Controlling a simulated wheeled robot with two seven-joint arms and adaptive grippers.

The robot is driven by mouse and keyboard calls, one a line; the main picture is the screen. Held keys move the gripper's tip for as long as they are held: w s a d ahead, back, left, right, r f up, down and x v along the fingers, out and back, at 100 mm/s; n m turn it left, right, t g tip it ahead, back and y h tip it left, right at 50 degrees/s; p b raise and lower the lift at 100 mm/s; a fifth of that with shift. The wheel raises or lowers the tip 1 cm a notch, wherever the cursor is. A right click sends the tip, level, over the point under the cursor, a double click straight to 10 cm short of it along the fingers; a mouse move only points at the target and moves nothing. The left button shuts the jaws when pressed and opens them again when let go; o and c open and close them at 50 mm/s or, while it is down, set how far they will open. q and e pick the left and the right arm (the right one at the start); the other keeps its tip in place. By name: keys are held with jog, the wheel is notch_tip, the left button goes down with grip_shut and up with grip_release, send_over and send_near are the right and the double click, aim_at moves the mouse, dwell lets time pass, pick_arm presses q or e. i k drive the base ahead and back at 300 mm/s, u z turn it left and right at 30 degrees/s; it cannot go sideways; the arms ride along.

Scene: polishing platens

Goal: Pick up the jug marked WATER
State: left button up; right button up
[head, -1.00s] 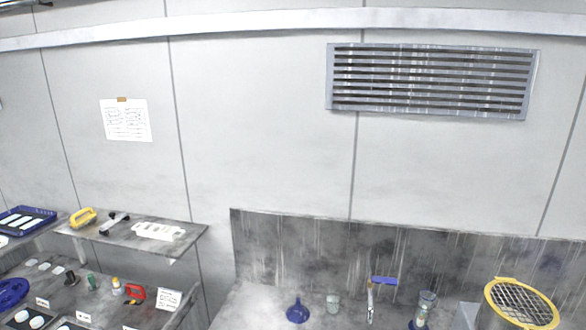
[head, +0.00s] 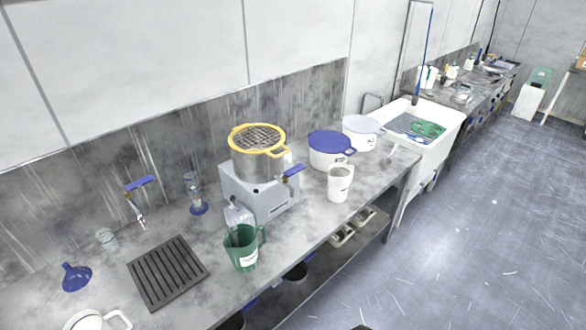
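A green jug (head: 240,245) with a handle on its right and a white label stands upright near the front edge of the steel counter. A white container (head: 340,180) with a small label stands further along the counter, to the right. A white vessel with a handle (head: 88,321) is cut off at the bottom left. The labels are too small to read, so I cannot tell which is marked WATER. Neither of my grippers is in view.
The counter (head: 210,300) also holds a black drain grate (head: 167,271), a blue funnel (head: 76,276), a grey machine (head: 262,195) with a yellow-rimmed sieve (head: 257,139), and a blue-lidded pot (head: 330,149). A white sink (head: 440,115) stands beyond. Open floor (head: 480,240) lies at right.

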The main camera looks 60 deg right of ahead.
aim_at(339, 175)
jog(key=z, duration=2.45)
jog(key=k, duration=0.25)
jog(key=z, duration=0.1)
